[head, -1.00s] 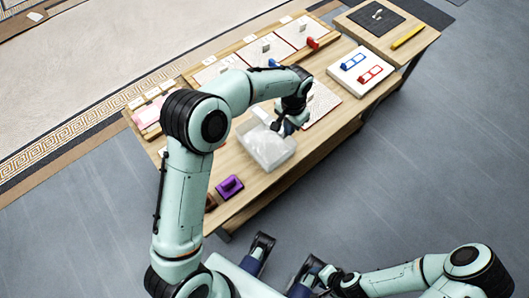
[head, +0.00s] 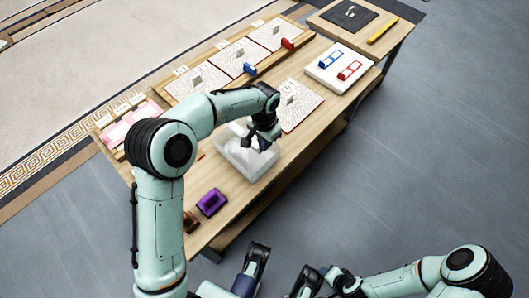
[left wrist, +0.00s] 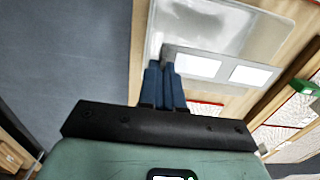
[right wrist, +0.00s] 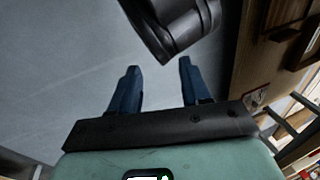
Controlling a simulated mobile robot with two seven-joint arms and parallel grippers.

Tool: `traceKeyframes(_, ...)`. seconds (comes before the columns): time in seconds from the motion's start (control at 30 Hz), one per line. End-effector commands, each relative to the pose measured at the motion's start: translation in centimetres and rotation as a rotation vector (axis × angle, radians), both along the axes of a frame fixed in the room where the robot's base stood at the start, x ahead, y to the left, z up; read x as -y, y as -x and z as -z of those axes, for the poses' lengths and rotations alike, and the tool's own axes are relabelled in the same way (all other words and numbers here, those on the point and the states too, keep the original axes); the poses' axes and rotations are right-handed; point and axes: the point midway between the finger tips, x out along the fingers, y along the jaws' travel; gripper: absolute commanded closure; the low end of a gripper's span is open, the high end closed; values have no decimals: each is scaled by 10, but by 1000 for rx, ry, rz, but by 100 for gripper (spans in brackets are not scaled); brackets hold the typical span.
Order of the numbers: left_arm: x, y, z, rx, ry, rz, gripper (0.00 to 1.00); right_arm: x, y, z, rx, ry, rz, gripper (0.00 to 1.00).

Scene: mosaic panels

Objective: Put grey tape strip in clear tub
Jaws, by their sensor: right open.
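The clear tub (head: 256,174) stands on the wooden table, and its rim also shows in the left wrist view (left wrist: 252,22). My left gripper (head: 258,143) is shut at the tub's far right side in the head view. In the left wrist view its blue fingers (left wrist: 164,68) are close together on one end of the grey tape strip (left wrist: 225,72), a flat grey piece with two white windows. The strip overlaps the tub's edge in that view; its height above the rim is unclear. My right gripper (head: 284,268) is open and empty, off the table; it shows in the right wrist view (right wrist: 158,68).
A purple block (head: 211,202) sits left of the tub. A patterned panel (head: 298,108) lies just beyond it. A white tray (head: 326,75) with blue and red pieces is further right. A blue clip (head: 250,69) and a red clip (head: 288,43) stand at the back panels.

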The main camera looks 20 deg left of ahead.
Motion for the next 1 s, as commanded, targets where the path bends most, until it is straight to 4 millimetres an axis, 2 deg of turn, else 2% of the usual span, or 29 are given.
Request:
traceKeyframes(0.17, 0, 0, 12, -1, 1, 0, 100, 2, -4, 3, 9, 5, 4, 53)
traceKeyframes(0.4, 0, 1, 53, -4, 0, 0, 100, 9, -18, 14, 47, 24, 20, 53)
traceKeyframes(0.47, 0, 0, 60, -2, 0, 0, 100, 11, -21, 16, 56, 27, 23, 53)
traceKeyframes(1.0, 0, 0, 69, 0, 1, 0, 100, 13, -27, 19, 69, 34, 28, 53)
